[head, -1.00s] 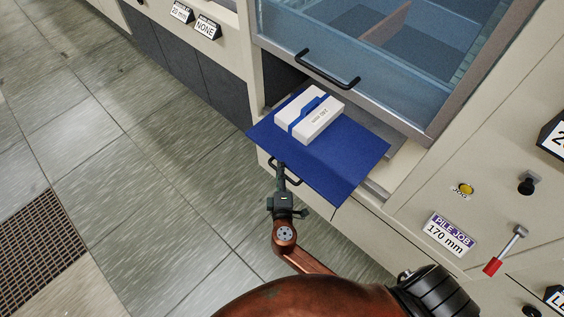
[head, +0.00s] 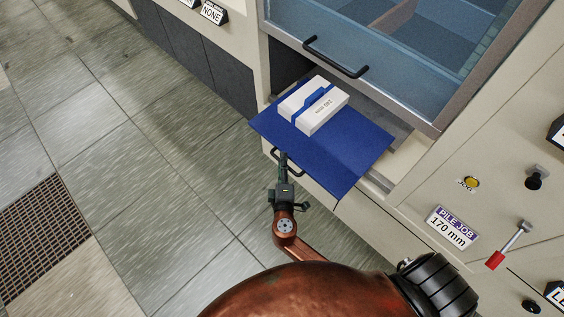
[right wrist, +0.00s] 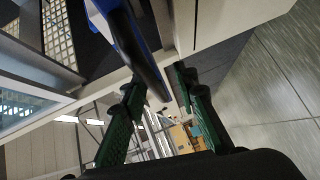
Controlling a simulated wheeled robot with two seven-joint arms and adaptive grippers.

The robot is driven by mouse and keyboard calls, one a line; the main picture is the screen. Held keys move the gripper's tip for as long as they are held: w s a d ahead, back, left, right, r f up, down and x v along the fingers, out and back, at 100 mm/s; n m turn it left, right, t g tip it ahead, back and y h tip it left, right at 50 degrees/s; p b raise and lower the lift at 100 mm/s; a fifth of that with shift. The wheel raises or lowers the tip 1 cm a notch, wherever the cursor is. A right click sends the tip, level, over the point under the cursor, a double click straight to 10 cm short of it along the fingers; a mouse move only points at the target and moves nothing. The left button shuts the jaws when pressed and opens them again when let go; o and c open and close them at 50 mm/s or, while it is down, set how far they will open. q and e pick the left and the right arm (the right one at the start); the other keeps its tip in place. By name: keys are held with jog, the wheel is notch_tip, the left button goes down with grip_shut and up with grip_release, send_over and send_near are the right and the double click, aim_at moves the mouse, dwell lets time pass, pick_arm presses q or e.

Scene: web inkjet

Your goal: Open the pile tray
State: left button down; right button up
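The pile tray (head: 352,165) is a flat blue board sticking out of the cabinet below a glass window. A white pack with a blue band (head: 314,106) lies on it. A black bar handle (head: 298,173) sits on the front below the tray's near edge. My right gripper (head: 284,158) is at this handle. In the right wrist view my right gripper (right wrist: 156,82) has its two green fingers apart, with a dark bar (right wrist: 146,68) between them. I cannot tell whether the fingers touch it. My left gripper is not in view.
The glass window (head: 400,45) with its own black handle (head: 335,57) is above the tray. A PILE JOB 170 mm label (head: 451,227), a yellow button (head: 471,183) and a red-tipped lever (head: 510,245) are on the panel at right. Tiled floor (head: 130,150) at left is clear.

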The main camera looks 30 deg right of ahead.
jog(key=shift+r, duration=0.15)
jog(key=shift+s, duration=0.1)
jog(key=v, duration=1.1)
jog(key=shift+s+a, duration=0.2)
jog(key=shift+s, duration=0.15)
